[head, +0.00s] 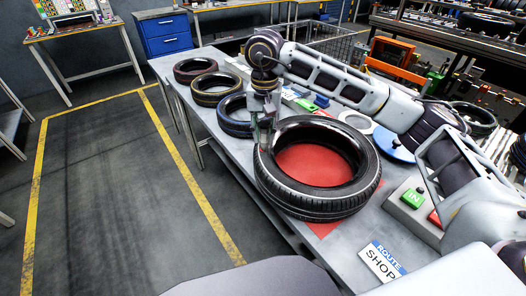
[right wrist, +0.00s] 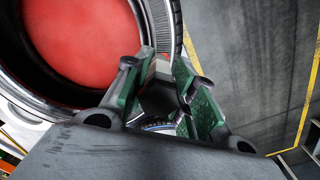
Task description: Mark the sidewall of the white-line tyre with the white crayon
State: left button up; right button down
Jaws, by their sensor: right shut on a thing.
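A large black tyre (head: 318,207) lies flat on a red mat (head: 312,166) on the grey table; thin pale lines show around its tread. It also shows at the left of the right wrist view (right wrist: 45,84). My right gripper (head: 266,143) points down at the tyre's left rim. In the right wrist view its fingers (right wrist: 168,68) are closed around a small pale block, seemingly the white crayon (right wrist: 160,69), mostly hidden between the pads. I cannot tell whether the crayon touches the sidewall. My left gripper is not in view.
A button box (head: 410,208) and a "ROUTE SHOP" sign (head: 382,262) are at right.

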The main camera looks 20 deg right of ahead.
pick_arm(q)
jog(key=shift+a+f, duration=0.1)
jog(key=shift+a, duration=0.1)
pick_arm(e)
jog(key=shift+f, duration=0.1)
jog(key=shift+d, duration=0.1)
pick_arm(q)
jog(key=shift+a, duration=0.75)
pick_arm(e)
jog(key=shift+r+p, duration=0.4)
jog(key=shift+r, duration=0.45)
jog(key=shift+r+p, duration=1.25)
jog(key=shift+r, duration=1.5)
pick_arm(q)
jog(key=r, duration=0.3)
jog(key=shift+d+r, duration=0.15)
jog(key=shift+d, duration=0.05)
